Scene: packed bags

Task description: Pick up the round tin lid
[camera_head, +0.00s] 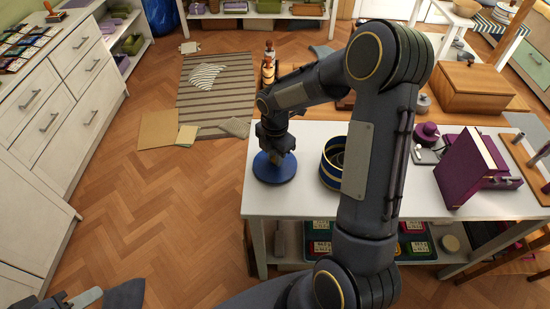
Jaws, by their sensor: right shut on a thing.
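The round tin lid (275,174) is a blue disc at the left end of the white table (300,200). My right gripper (276,156) points down from above and is shut on the lid's top middle, hiding that part. I cannot tell whether the lid touches the table. A round blue tin (329,170) with pale gold bands stands open just right of the lid, partly hidden by my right arm. Part of my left arm shows at the bottom left edge, with what seems to be my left gripper (84,298), cut off; its jaws cannot be made out.
A purple upright book or folder (466,172) and a purple round object (427,134) stand on the table's right. A wooden box (473,87) and a bottle (268,68) are behind. Several coloured boxes sit on the shelf below.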

